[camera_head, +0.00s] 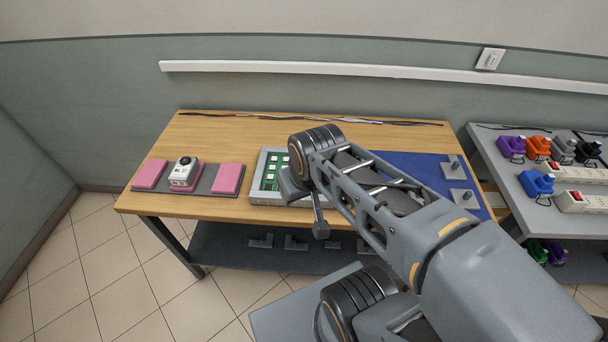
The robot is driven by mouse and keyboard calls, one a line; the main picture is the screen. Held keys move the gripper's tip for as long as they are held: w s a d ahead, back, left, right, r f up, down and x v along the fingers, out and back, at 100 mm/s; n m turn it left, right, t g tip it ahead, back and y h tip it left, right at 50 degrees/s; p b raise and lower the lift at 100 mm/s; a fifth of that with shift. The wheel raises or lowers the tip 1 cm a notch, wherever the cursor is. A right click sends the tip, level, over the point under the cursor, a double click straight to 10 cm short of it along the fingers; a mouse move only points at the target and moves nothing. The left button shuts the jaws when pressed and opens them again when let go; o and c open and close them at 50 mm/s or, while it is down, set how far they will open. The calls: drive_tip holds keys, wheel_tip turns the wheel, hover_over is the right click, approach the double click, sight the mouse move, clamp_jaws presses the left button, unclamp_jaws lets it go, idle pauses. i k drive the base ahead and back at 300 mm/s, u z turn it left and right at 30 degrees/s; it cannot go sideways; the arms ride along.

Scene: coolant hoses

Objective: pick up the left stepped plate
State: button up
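Several small grey stepped pieces lie on the dark lower shelf under the wooden table. The leftmost piece (261,241) is L-shaped in outline, with another stepped piece (295,243) to its right. I cannot tell for certain which piece is the left stepped plate. My arm reaches across the table from the lower right. My gripper (321,229) seems to be the dark part hanging at the table's front edge, above and right of the leftmost piece. Its fingers are not clear, and no held object is visible.
The wooden table (225,140) bears a grey tray with pink blocks and a white device (184,173), a green board (268,170), and a blue mat (412,163) with grey pegged plates. A grey table (490,150) with coloured connectors stands right. Open floor lies left.

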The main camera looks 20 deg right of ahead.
sight(452, 170)
drive_tip(key=z, duration=4.4)
drive_tip(key=i, duration=1.35)
drive_tip(key=u, duration=3.45)
drive_tip(key=i, duration=0.25)
drive_tip(key=z, duration=0.05)
